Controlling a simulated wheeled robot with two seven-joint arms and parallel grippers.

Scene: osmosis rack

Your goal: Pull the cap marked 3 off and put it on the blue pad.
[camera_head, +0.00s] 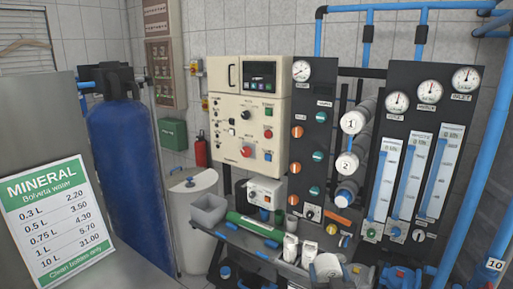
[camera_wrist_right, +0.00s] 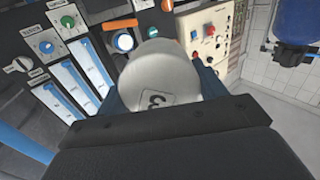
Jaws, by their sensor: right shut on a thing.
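The white round cap marked 3 (camera_wrist_right: 155,75) sits between the blue fingers of my right gripper (camera_wrist_right: 162,88) in the right wrist view, its number facing the camera. My right gripper is shut on it. In the head view a white round cap (camera_head: 327,266) shows low at the front, off the rack. The third tube (camera_head: 346,196), below the caps marked 1 (camera_head: 351,123) and 2 (camera_head: 347,163), shows a blue-ringed end with no numbered cap on it. I cannot make out the blue pad for certain. My left gripper is out of view.
A cluttered bench holds a grey bin (camera_head: 208,210), a green tray (camera_head: 252,229) and white containers (camera_head: 290,247). The gauge panel (camera_head: 415,150) stands at the right, with blue pipes beside it. A blue tank (camera_head: 122,180) and a price sign (camera_head: 55,218) are at the left.

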